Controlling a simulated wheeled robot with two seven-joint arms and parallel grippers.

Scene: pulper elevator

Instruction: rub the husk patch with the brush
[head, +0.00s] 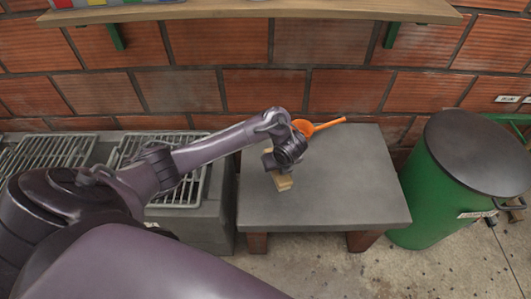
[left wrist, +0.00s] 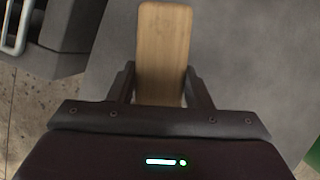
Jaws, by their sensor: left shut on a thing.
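My left gripper (head: 278,168) is over the grey slab-topped table (head: 358,195). It is shut on a light wooden piece, which looks like the brush (head: 283,183). In the left wrist view the brush (left wrist: 163,48) shows as a plain flat wooden bar between the two fingers of the gripper (left wrist: 160,88). Its bristles are not visible, and I cannot tell whether it touches the slab. I cannot make out a husk patch in either view; the arm and gripper cover part of the slab. My right gripper is not in view.
An orange scoop-like thing (head: 327,125) shows behind the gripper at the slab's back edge. A green drum (head: 430,195) with a dark lid stands to the right. Metal grates (head: 183,185) lie to the left. A wooden shelf (head: 250,9) runs above. The slab's right part is clear.

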